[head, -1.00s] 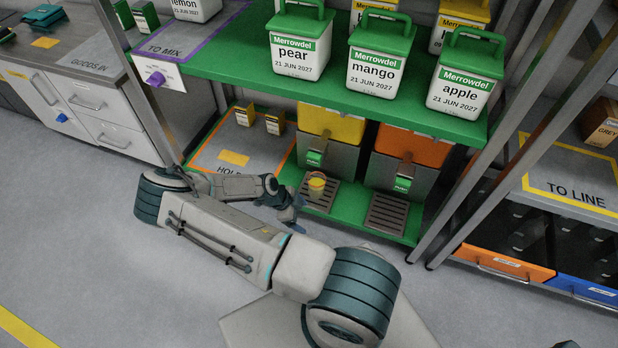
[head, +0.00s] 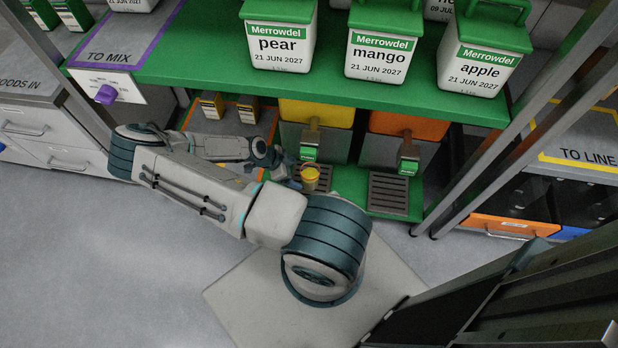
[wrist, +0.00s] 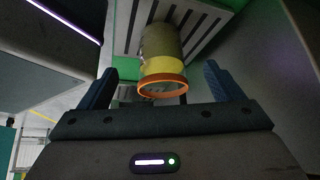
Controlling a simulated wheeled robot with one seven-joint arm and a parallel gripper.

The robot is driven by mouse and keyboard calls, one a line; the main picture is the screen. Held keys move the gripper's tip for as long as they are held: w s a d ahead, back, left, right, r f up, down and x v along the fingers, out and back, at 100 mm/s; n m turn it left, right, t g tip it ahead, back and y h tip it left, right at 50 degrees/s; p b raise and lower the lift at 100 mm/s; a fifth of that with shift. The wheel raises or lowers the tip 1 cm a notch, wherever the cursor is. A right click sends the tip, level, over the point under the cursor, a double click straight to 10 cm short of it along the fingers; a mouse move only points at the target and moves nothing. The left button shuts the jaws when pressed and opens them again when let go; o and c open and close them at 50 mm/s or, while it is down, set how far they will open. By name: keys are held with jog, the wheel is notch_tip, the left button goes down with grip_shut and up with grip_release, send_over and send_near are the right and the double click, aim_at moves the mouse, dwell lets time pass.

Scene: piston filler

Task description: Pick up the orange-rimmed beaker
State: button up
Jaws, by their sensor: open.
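The orange-rimmed beaker (head: 310,175) stands on the drip grate under the yellow dispenser, on the lower green shelf. It holds something yellow. In the wrist view the beaker (wrist: 163,66) shows its orange rim toward me, between the two blue fingers. My gripper (wrist: 158,80) is open, with a gap on each side of the beaker. In the head view my gripper (head: 290,172) is just left of the beaker, partly hidden by my arm.
The yellow dispenser (head: 317,112) stands behind the beaker, and the orange dispenser (head: 402,124) with its own grate (head: 388,192) is to the right. The green upper shelf (head: 330,82), bearing labelled tubs, overhangs them. Small boxes (head: 247,110) stand at the left.

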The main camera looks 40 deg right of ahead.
aim_at(313, 173)
jog(key=shift+s+d+b, duration=0.15)
jog(key=shift+s+d, duration=0.3)
jog(key=shift+d, duration=0.4)
jog(key=shift+s+d+b, duration=0.15)
jog(key=shift+s+d, duration=0.25)
jog(key=shift+d, duration=0.45)
jog(key=b+x, duration=0.1)
jog(key=x, duration=0.4)
jog(key=shift+s+d+b, duration=0.1)
jog(key=shift+d+b, duration=0.15)
jog(key=shift+b, duration=0.1)
jog(key=c, duration=1.3)
jog(key=shift+o, duration=0.2)
jog(key=shift+r, duration=0.1)
